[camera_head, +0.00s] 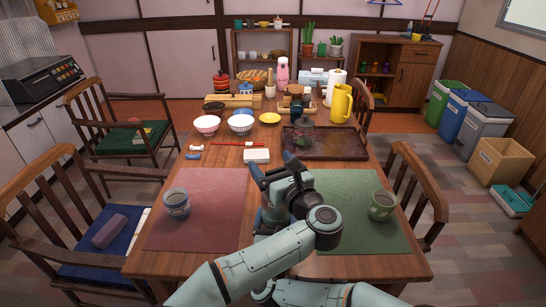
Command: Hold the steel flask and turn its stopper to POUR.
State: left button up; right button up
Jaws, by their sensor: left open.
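I cannot make out a steel flask or its stopper in the head view; they may be hidden or too small to tell. My left gripper (271,163) is over the middle of the wooden table, between the two placemats. It is open, with no object visible between its fingers. Part of my other arm shows at the bottom edge, but I cannot make out its gripper.
A red placemat (215,205) with a grey cup (176,203) lies left, a green placemat (350,200) with a green mug (382,205) right. A dark tray (345,145), bowls (240,123) and a yellow pitcher (341,104) stand farther back. Chairs flank the table.

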pick_arm(q)
notch_tip(320, 180, up, 10)
pick_arm(e)
jog(key=shift+r, duration=0.1)
pick_arm(q)
jog(key=shift+f, duration=0.15)
dwell(0.6)
pick_arm(e)
jog(key=o, duration=1.6)
